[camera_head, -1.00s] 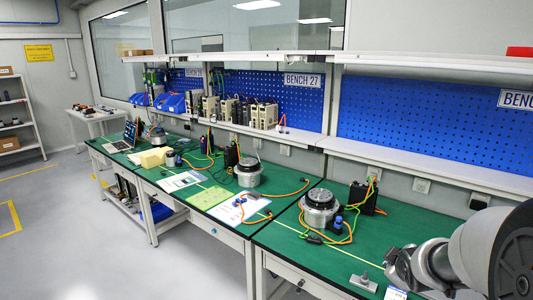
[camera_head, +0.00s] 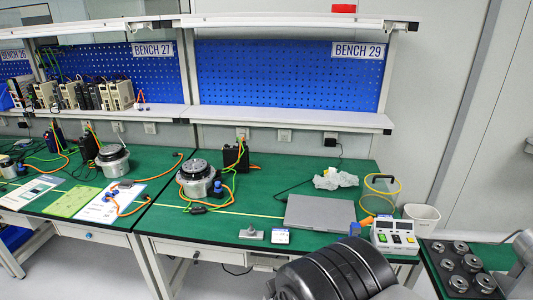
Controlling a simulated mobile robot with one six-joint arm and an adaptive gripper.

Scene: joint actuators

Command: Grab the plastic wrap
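A crumpled, pale, translucent piece of plastic wrap (camera_head: 336,179) lies on the green bench top (camera_head: 262,182) under the Bench 29 sign, towards the back right. Nothing covers it. My dark, ribbed arm part fills the bottom centre, in front of the bench and well apart from the wrap. My gripper's fingers do not show.
A closed grey laptop (camera_head: 320,213) lies in front of the wrap. A yellow-rimmed round holder (camera_head: 381,192), a white bin (camera_head: 421,217) and a meter box (camera_head: 394,236) stand to the right. A silver motor (camera_head: 197,180) with cables stands left. Shelves overhang the back.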

